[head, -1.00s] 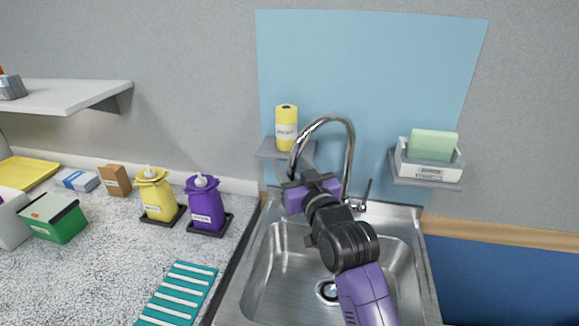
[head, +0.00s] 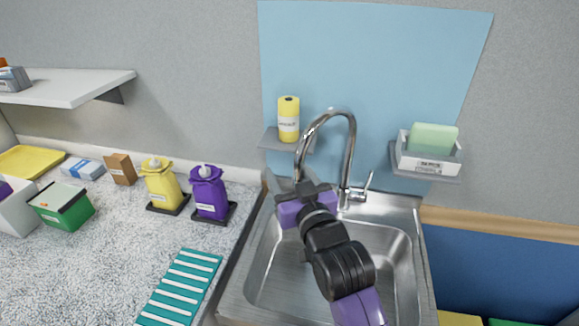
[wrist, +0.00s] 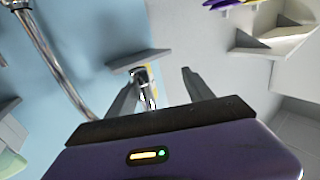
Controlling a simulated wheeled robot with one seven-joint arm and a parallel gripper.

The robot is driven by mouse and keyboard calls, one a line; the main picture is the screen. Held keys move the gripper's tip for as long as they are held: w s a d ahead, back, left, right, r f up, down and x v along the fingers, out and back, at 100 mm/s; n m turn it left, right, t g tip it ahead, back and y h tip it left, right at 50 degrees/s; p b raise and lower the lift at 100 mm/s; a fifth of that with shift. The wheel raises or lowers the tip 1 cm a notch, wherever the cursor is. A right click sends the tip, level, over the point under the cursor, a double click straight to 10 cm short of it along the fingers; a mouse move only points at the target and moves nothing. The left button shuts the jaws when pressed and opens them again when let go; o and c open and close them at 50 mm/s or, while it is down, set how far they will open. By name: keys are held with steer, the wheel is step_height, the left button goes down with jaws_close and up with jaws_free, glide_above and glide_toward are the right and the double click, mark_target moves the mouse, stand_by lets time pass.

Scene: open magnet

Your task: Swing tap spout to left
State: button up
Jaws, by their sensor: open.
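The chrome tap (head: 349,155) stands behind the sink, its arched spout reaching left and forward. The spout's downturned end (head: 298,168) is at my gripper (head: 299,186), which is over the back left of the basin. In the wrist view my gripper (wrist: 160,85) is open, and a short chrome piece, apparently the spout's end (wrist: 145,88), shows between the fingers, close to the left one. I cannot tell whether they touch. The tap's pipe (wrist: 48,55) also shows at upper left. The tap lever (head: 367,181) is right of the tap's base.
A yellow roll (head: 288,119) stands on a small shelf (head: 271,140) close behind the spout. A tray with a green sponge (head: 433,137) is on the right shelf. Purple (head: 209,195) and yellow (head: 161,187) bottles stand on the counter left of the sink (head: 388,261).

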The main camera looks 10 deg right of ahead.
steer(key=shift+s+a, duration=0.95)
steer(key=shift+a, duration=0.15)
steer(key=shift+o, duration=1)
steer(key=shift+s+a, duration=0.2)
steer(key=shift+s, duration=0.15)
steer(key=shift+o, duration=0.2)
steer(key=shift+p, duration=0.35)
steer(key=s, duration=0.2)
steer(key=s+d+b, duration=0.1)
steer(key=s, duration=0.1)
steer(key=s+d, duration=0.1)
steer(key=s, duration=0.1)
steer(key=shift+s+d+f+b, duration=0.1)
steer(key=shift+s+d+b, duration=0.05)
steer(key=shift+s+b, duration=0.15)
steer(key=shift+c, duration=1.2)
steer(key=shift+s+d, duration=0.3)
steer(key=shift+s, duration=0.05)
steer(key=shift+c, duration=0.2)
